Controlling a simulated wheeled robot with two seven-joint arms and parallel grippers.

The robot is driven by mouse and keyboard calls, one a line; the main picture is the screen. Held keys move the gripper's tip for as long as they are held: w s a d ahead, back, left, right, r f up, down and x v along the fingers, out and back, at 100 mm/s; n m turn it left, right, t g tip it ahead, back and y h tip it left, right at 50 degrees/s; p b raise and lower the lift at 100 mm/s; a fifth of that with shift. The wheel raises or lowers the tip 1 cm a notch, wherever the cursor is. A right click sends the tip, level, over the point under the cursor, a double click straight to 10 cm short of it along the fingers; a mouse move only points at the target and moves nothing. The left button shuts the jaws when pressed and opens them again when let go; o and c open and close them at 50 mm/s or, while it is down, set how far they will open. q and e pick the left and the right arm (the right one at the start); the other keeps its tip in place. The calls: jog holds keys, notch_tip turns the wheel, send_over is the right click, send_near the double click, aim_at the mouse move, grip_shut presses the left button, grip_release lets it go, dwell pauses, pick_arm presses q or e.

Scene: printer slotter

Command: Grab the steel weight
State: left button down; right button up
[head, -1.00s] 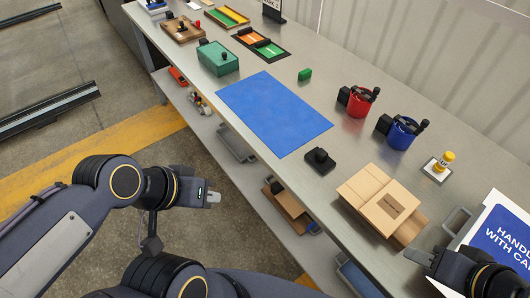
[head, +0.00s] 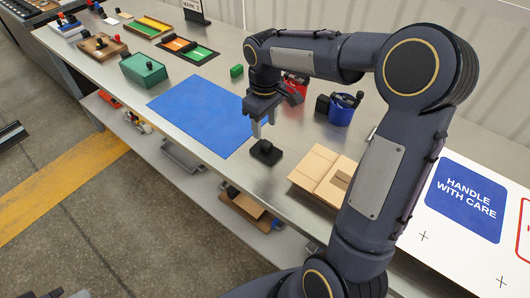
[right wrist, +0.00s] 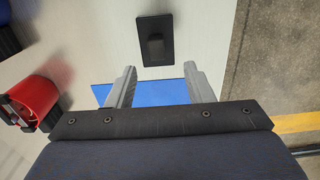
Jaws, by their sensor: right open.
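The steel weight looks to be the small dark block with a raised knob (head: 266,152), flat on the grey table right of the blue mat. It also shows in the right wrist view (right wrist: 154,52), upper middle, as a black rectangle with a knob. My right gripper (head: 264,127) is open and empty, with its fingers pointing down just above the weight. In the right wrist view the two fingers (right wrist: 159,72) are spread, and the weight lies beyond their tips, not between them. My left gripper cannot be made out.
The blue mat (head: 200,115) lies left of the weight. A cardboard box (head: 318,175) is close on the right. A blue pot (head: 341,112) and a red pot (right wrist: 32,100) stand behind, near my right arm. A green box (head: 143,70) is farther left.

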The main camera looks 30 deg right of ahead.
aim_at(266, 143)
jog(key=f, duration=0.7)
jog(key=shift+d+f+p, duration=0.25)
jog(key=shift+f+p, duration=0.05)
jog(key=shift+f, duration=0.1)
jog(key=shift+w, duration=0.1)
grip_shut()
